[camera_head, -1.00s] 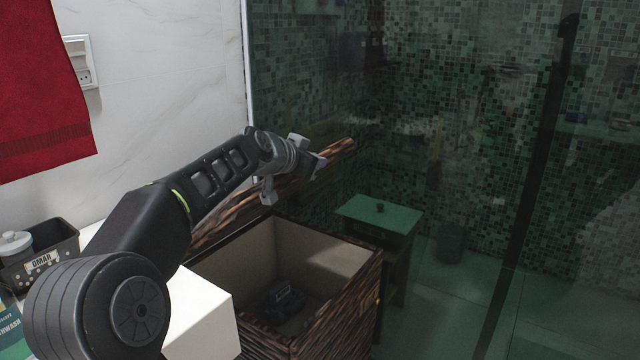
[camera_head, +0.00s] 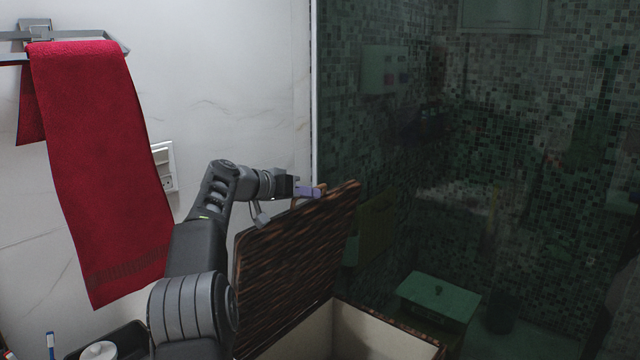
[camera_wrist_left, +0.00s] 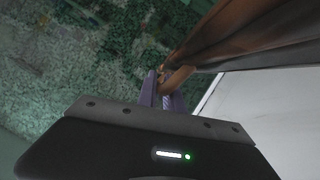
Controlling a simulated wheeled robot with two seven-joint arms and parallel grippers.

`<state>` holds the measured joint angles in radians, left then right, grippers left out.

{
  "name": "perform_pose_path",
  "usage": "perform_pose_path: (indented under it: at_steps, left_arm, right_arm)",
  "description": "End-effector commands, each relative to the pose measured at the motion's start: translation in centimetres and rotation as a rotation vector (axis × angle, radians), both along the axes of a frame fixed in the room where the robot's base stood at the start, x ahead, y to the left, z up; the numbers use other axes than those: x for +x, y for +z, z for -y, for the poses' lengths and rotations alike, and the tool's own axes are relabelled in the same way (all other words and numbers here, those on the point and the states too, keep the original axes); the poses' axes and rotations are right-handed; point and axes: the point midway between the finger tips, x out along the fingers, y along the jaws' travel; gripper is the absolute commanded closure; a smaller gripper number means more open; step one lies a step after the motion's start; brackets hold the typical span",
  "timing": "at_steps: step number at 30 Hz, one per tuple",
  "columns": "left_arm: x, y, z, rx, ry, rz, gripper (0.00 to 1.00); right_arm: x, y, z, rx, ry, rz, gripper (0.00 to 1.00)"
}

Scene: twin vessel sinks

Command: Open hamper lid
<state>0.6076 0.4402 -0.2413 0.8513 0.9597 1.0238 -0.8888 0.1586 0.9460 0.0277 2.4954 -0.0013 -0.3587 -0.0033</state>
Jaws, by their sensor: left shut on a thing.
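The hamper is a dark brown woven box with a pale lining; its body (camera_head: 385,334) shows at the bottom of the head view. Its lid (camera_head: 300,262) stands raised, close to upright, and the hamper's mouth is uncovered. My left gripper (camera_head: 318,191) is at the lid's top edge, shut on it. In the left wrist view the fingers (camera_wrist_left: 163,92) close on the brown lid (camera_wrist_left: 250,38). The lower part of the hamper is cut off by the frame. My right gripper is in neither view.
A red towel (camera_head: 100,170) hangs on a wall rail at the left. A wall socket (camera_head: 164,167) is beside it. A dark glass panel (camera_head: 400,150) stands behind the hamper. A dark tray (camera_head: 122,340) with a pale jar is at the lower left.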

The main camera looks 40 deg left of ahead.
Motion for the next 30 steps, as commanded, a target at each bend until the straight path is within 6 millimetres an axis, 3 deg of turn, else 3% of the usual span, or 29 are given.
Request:
perform_pose_path:
  at_steps: [1, 4, 17, 18, 20, 30]
  left_arm:
    - [-0.22, 0.41, -0.79, -0.007, 0.008, -0.002, 1.0]
    - [-0.34, 0.38, -1.34, -0.019, 0.008, 0.003, 1.0]
    - [-0.4, 0.19, -1.53, -0.023, 0.006, 0.005, 1.0]
    - [-0.4, 0.19, -1.53, -0.023, 0.006, 0.005, 0.86]
    - [-0.37, 0.2, -1.51, -0.023, 0.006, 0.005, 0.81]
    - [-0.23, 0.57, -1.33, -0.025, 0.003, 0.007, 0.8]
  right_arm:
    - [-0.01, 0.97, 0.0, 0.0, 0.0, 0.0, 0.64]
    - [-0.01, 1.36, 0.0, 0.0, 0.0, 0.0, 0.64]
    - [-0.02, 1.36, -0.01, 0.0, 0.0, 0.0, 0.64]
    - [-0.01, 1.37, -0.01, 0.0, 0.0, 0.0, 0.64]
    - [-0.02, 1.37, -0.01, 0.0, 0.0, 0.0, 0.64]
    - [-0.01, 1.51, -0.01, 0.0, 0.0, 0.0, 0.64]
